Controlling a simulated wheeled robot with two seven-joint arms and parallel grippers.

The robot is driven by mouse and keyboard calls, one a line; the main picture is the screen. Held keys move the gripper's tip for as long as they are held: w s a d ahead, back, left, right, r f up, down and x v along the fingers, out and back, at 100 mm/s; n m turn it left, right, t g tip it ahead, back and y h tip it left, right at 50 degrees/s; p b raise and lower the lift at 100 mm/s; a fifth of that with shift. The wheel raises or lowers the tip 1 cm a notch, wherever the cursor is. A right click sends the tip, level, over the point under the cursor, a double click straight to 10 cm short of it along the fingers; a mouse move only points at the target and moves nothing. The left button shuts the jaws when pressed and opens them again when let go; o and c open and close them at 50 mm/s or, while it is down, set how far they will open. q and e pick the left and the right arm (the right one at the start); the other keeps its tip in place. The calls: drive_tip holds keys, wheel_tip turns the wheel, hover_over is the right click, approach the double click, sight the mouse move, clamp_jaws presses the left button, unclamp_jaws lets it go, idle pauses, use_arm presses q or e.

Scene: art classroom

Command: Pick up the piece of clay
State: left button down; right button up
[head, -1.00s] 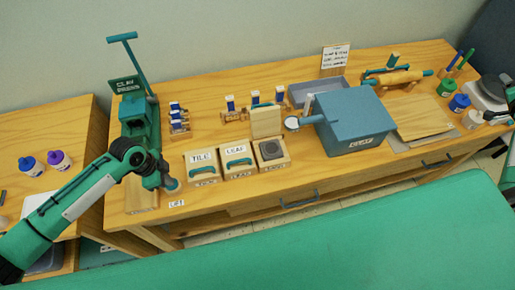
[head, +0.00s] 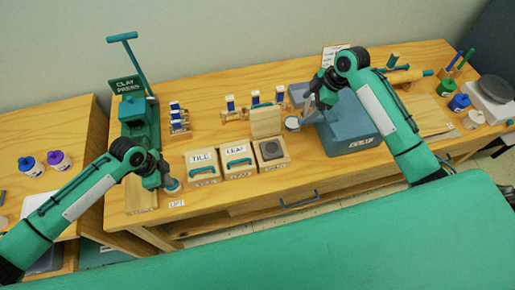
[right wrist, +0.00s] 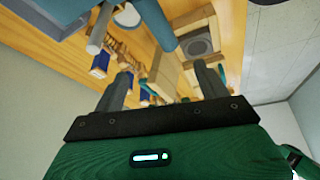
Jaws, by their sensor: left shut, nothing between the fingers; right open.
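No loose piece of clay can be made out in either view. A blue-grey box labelled CLAY (head: 362,138) stands on the wooden table, partly hidden behind my right arm; its inside does not show. My right gripper (head: 308,104) is over the box's left end, near a light upright handle and a round white-topped item (head: 292,124). My left gripper (head: 172,186) is shut and empty, low at the table's left front.
A green clay press (head: 136,115) stands at the left. Boxes labelled TILE (head: 203,168) and LEAF (head: 238,161), and a box with a dark disc (head: 271,152), line the front. A wooden board (head: 430,115) and paint jars (head: 459,103) are at the right.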

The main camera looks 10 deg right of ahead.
drive_tip(key=s+a+f+n+g+h, duration=0.1)
drive_tip(key=s+a+f+n+g, duration=0.2)
drive_tip(key=a, duration=0.5)
drive_tip(key=t, duration=0.1)
approach(272, 148)
wheel_tip(272, 148, down, 2)
drive_tip(key=shift+s+d+f, duration=0.15)
drive_tip(key=shift+f, duration=0.05)
drive_tip(key=x, duration=0.2)
drive_tip(key=a+x, duration=0.1)
drive_tip(key=x, duration=0.2)
drive_tip(key=shift+a, duration=0.1)
drive_tip(key=shift+a+f, duration=0.1)
drive_tip(key=shift+f, duration=0.35)
drive_tip(key=c, duration=0.8)
wheel_tip(272, 148, up, 16)
drive_tip(key=shift+r, duration=0.1)
